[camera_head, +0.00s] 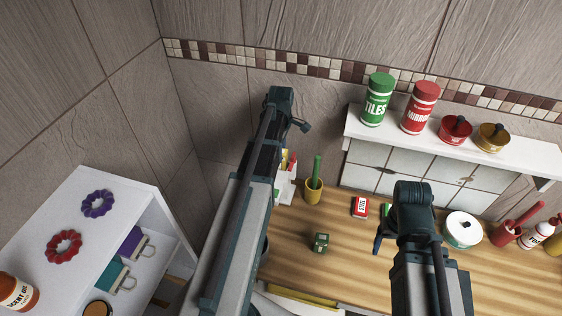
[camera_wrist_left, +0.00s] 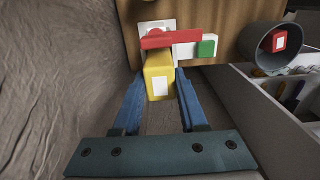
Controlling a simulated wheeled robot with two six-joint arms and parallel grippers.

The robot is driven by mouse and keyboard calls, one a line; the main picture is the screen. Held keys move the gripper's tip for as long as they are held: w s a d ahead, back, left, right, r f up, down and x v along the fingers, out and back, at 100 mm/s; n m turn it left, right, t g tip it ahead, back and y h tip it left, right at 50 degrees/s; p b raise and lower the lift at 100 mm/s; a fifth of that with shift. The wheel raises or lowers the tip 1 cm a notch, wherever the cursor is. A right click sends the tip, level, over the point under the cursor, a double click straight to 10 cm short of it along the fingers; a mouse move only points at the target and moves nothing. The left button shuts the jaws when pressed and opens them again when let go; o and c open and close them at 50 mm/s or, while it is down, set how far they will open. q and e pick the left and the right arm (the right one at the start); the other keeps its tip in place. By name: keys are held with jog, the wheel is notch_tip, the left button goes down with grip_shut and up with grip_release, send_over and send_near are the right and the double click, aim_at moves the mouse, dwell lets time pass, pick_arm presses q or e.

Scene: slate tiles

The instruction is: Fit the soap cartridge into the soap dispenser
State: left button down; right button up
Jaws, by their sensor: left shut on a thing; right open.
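In the left wrist view a yellow block-shaped cartridge (camera_wrist_left: 159,82) with a white label sits between the fingers of my left gripper (camera_wrist_left: 160,78), which is shut on it. Just beyond it are a red bar (camera_wrist_left: 170,38) and white parts with a green block (camera_wrist_left: 207,48), which look like the dispenser. I cannot tell whether the cartridge touches them. In the head view, the white dispenser-like thing (camera_head: 286,186) shows partly beside my left arm, which hides the left fingers. My right gripper (camera_head: 383,228) is open and empty above the wooden counter.
A white shelf unit (camera_head: 150,190) stands left. A grey cylinder (camera_wrist_left: 272,46) lies right in the wrist view.

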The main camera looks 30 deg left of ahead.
pick_arm(q)
jog(key=shift+f+b, duration=1.3)
jog(key=shift+f, duration=0.45)
jog(key=shift+f, duration=0.2)
jog(key=shift+c, duration=2.2)
grip_release()
jog(key=shift+r, duration=0.2)
notch_tip(320, 180, up, 12)
jog(key=p, duration=1.2)
jog(key=shift+r, duration=0.1)
